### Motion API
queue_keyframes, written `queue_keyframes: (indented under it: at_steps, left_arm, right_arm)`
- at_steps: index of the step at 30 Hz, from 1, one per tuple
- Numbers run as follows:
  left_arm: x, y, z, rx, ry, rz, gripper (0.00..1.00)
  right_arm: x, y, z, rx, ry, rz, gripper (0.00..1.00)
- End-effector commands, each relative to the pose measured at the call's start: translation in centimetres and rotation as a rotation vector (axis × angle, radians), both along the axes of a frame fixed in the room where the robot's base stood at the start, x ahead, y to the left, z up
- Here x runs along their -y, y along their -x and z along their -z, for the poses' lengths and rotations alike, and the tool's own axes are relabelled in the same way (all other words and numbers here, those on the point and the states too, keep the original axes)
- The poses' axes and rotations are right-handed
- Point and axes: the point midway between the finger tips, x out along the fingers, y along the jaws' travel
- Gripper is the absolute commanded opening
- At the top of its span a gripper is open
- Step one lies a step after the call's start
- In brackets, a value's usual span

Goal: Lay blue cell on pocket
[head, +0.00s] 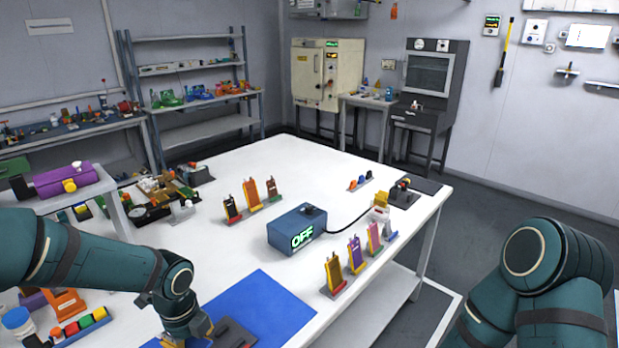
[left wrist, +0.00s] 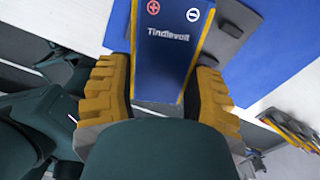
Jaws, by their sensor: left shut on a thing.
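The blue cell (left wrist: 172,50) has a red plus mark, a white minus mark and the word "Tindlevolt" on its face. My left gripper (left wrist: 157,95) has its yellow ridged fingers shut on both side edges of it. In the head view my left gripper (head: 200,328) is low over the blue mat (head: 262,308), and the cell cannot be made out there. A dark grey piece (head: 234,334), perhaps the pocket, lies on the mat beside the gripper. It also shows behind the cell in the left wrist view (left wrist: 232,28), partly hidden. My right gripper is out of view.
A blue box (head: 290,232) reading OFF stands mid-table, with a cable running right. Upright yellow (head: 333,272), purple (head: 355,254) and pink (head: 374,238) cells stand in holders at right. More cells (head: 251,194) stand behind. Coloured cylinders (head: 84,324) lie at lower left.

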Motion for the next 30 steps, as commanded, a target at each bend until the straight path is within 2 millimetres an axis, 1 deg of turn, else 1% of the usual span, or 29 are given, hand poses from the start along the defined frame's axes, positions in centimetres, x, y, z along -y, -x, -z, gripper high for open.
queue_keyframes:
  at_steps: [3,30]
  left_arm:
    - [0.7,-0.2,0.7,0.000,0.000,-0.179,0.24]
    - [5.9,-0.6,5.4,0.002,0.000,-1.584,0.24]
  right_arm:
    - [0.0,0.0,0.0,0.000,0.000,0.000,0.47]
    - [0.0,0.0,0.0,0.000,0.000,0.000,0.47]
